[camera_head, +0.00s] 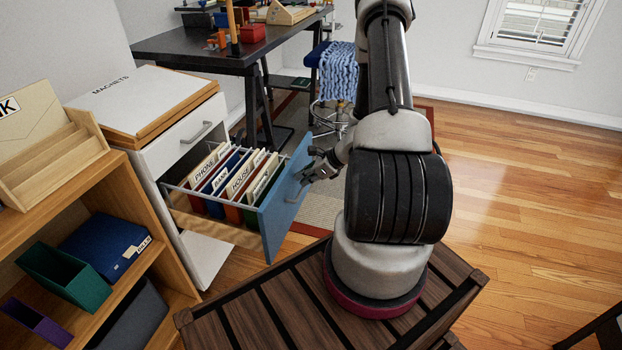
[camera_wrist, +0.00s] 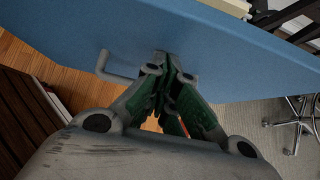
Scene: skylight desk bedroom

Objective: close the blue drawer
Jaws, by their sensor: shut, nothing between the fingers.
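The blue drawer (camera_head: 283,199) is pulled out from the white cabinet (camera_head: 181,148) and holds several labelled hanging files. Its blue front faces right, towards my arm, and it fills the upper part of the wrist view (camera_wrist: 215,50). A grey bar handle (camera_wrist: 117,70) is on that front. My gripper (camera_head: 308,172) is at the outer side of the drawer front, close to the handle. In the wrist view my gripper (camera_wrist: 172,62) is shut and empty, with its tips at or very near the blue face. I cannot tell whether they touch it.
A wooden shelf (camera_head: 128,190) with coloured boxes stands left of the cabinet. A dark desk (camera_head: 190,45) is behind, with a stool (camera_head: 335,115) carrying a blue knitted cloth. Wood floor (camera_head: 520,200) is clear to the right.

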